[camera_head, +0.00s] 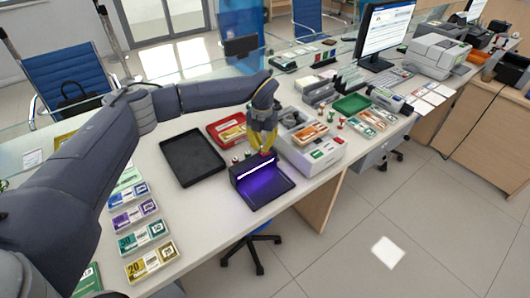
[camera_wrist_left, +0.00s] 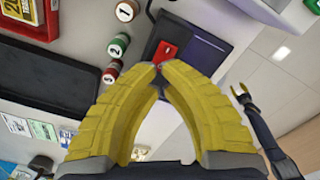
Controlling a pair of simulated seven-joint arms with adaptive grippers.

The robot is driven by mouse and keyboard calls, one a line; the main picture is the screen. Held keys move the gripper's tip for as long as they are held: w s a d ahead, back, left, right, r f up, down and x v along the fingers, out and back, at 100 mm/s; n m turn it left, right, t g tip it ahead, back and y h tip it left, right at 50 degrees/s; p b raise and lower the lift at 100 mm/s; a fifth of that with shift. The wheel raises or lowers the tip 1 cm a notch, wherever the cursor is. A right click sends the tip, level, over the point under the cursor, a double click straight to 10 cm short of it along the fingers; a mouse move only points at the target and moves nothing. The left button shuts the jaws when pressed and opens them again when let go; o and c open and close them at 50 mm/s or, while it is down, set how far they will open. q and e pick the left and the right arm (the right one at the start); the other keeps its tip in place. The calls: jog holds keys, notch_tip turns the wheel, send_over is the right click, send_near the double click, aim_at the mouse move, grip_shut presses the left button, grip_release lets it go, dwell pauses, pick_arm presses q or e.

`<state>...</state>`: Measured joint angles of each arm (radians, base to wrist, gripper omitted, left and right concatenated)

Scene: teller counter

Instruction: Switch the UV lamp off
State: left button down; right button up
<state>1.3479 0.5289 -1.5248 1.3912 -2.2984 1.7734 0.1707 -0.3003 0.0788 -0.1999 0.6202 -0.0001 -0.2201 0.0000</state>
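The UV lamp (camera_head: 240,170) is a black box on a dark base near the counter's front edge. Its tube glows white and violet, so it is lit. In the left wrist view a red rocker switch (camera_wrist_left: 166,50) shows on top of the lamp's dark housing (camera_wrist_left: 177,32). My left gripper (camera_head: 264,152) points down at the switch end of the lamp. Its yellow fingers (camera_wrist_left: 158,66) meet at the tips just beside the switch, with nothing between them; contact is unclear. My right gripper (camera_wrist_left: 242,90) appears small and apart from the lamp, its fingers spread.
A black tray (camera_head: 192,183) lies left of the lamp, with a red tray (camera_head: 213,131) behind. Several stamps, including a green-topped one (camera_wrist_left: 118,46), stand near the left gripper. Banknote bundles (camera_head: 143,235) lie at the left.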

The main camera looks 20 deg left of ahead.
aim_at(262, 153)
pick_arm(q)
jog(key=shift+f, duration=1.65)
dwell(1.1)
jog(key=shift+r, duration=3.5)
